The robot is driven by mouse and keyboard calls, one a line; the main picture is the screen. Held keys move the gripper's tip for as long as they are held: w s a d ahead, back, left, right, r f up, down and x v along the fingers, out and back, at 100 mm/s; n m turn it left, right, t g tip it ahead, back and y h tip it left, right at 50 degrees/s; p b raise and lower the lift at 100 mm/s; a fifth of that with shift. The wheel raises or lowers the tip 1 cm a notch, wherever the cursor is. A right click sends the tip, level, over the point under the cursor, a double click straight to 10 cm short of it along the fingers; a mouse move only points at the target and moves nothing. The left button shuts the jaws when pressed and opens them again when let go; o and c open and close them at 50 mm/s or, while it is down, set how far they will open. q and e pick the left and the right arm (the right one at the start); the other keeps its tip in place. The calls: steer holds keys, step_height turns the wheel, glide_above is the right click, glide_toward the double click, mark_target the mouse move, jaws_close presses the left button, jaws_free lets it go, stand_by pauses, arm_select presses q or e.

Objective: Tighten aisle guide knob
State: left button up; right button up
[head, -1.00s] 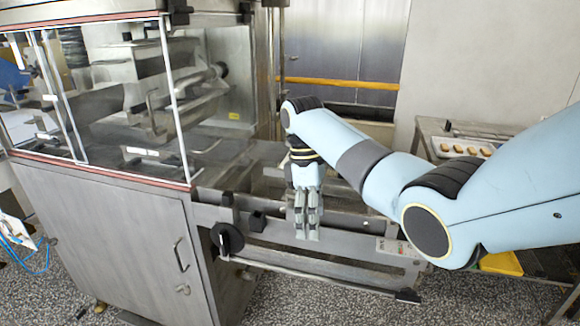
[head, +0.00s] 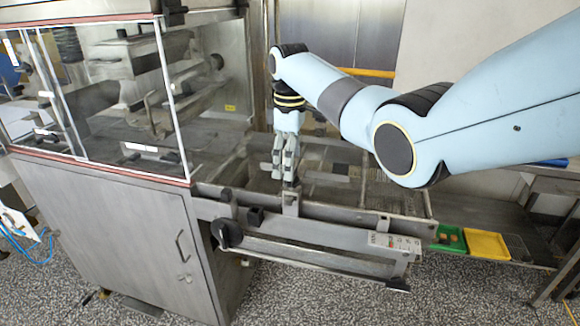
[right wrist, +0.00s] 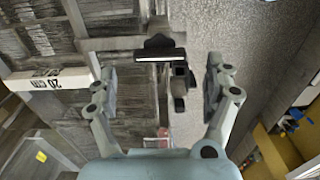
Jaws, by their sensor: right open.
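Several black knobs sit along the metal side rail of the machine's mesh conveyor. They include a round black handwheel (head: 229,233), a small black knob (head: 255,216) and another black piece (head: 225,195). I cannot tell which is the aisle guide knob. My right gripper (head: 286,177) points down over the conveyor, just behind the rail bracket (head: 291,203). In the right wrist view, its fingers (right wrist: 160,82) are spread and empty. A black-topped fitting (right wrist: 160,46) and a small dark clamp (right wrist: 180,78) show between them, apart from the fingers. My left gripper is out of view.
The steel machine cabinet (head: 120,235) with its clear guard stands at left. A long bar (head: 310,256) runs low in front of the rail. A green tray (head: 450,238) and a yellow tray (head: 487,244) lie at right. The speckled floor in front is open.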

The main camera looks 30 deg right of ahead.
mark_target(297, 181)
steer(key=shift+f, duration=1.5)
steer(key=c, duration=1.2)
